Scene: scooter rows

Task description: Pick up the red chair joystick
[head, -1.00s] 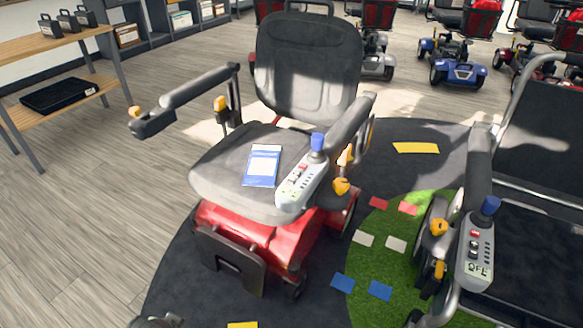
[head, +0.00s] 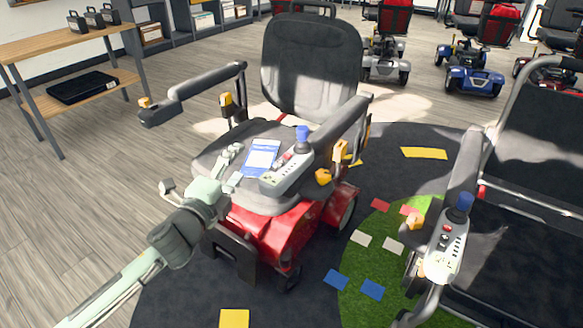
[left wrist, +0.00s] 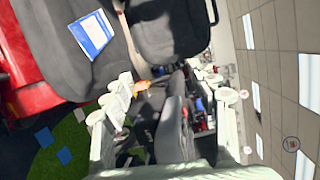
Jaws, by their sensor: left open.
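The red chair's joystick (head: 302,138) has a blue knob on a pale control panel (head: 286,172) at the front end of the chair's right-hand armrest. The red power chair (head: 275,232) has a dark grey seat and backrest. My left gripper (head: 234,166) is open and empty in front of the seat's left part. It is left of the joystick and apart from it. In the left wrist view, its pale fingers (left wrist: 165,92) are spread, with dark seats beyond them. I cannot make out the joystick there. My right gripper is not in view.
A blue-and-white booklet (head: 262,157) lies on the seat and also shows in the left wrist view (left wrist: 92,34). A second chair at right has its own blue-knobbed control panel (head: 446,247). A wooden shelf table (head: 75,42) stands at left. Scooters line the back.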

